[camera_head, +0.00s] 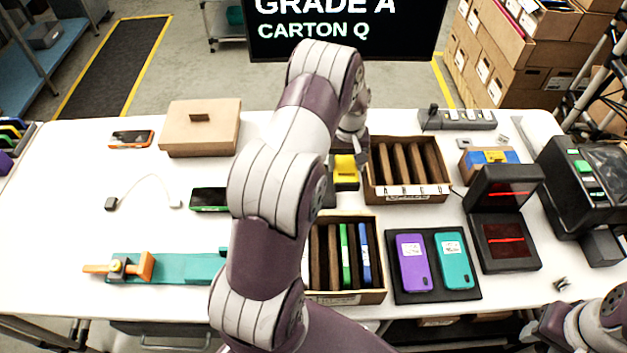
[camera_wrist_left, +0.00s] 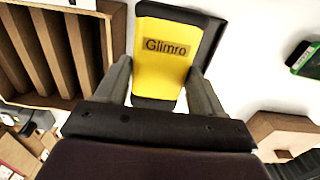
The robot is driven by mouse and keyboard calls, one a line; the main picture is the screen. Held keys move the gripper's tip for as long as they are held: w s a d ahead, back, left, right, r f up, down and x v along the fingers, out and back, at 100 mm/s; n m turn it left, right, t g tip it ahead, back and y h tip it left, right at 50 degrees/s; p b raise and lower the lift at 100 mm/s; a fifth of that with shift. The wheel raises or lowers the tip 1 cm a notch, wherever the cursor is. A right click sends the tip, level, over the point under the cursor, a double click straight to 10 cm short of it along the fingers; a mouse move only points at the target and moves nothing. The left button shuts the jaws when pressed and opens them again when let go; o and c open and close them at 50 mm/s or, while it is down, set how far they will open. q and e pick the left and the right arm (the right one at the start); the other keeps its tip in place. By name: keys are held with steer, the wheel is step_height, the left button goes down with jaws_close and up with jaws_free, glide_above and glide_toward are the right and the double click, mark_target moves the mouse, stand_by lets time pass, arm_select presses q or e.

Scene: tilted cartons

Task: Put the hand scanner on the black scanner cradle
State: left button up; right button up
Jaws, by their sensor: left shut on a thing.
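The yellow hand scanner (camera_head: 345,166), with a "Glimro" label, is at the middle of the table, left of the upper slotted carton. In the left wrist view the scanner (camera_wrist_left: 168,50) lies between the two fingers of my left gripper (camera_wrist_left: 160,85), which is shut on it. The black scanner cradle (camera_head: 347,185) shows directly below and around the scanner; its dark edge (camera_wrist_left: 212,42) shows behind the scanner in the wrist view. Whether the scanner touches the cradle cannot be told. In the head view my left arm hides part of this spot. My right gripper (camera_head: 540,328) is at the lower right, its fingers unclear.
Slotted cartons (camera_head: 408,192) (camera_head: 345,299) stand right of and below the cradle. A black tray (camera_head: 397,296) holds purple and teal phones. A scanner stand (camera_head: 505,240) and printer (camera_head: 585,180) are right.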

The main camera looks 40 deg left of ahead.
arm_select(q)
steer(key=a+f, duration=0.1)
steer(key=a, duration=0.1)
steer(key=s+a+f+b, duration=0.1)
steer(key=a+f, duration=0.1)
steer(key=s+a+f+b, duration=0.1)
steer(key=a, duration=0.1)
steer(key=shift+s+a+f, duration=0.15)
steer(key=shift+a+f, duration=0.1)
steer(key=shift+a, duration=0.05)
steer(key=f+b, duration=0.3)
steer(key=shift+d+f, duration=0.35)
steer(key=shift+f, duration=0.05)
steer(key=shift+a+r, duration=0.15)
arm_select(e)
step_height(320, 180, down, 6)
steer(key=shift+a, duration=0.4)
steer(key=shift+f, duration=0.15)
arm_select(q)
steer(key=o, duration=0.9)
arm_select(e)
steer(key=shift+d, duration=0.15)
arm_select(q)
steer(key=shift+o, duration=0.2)
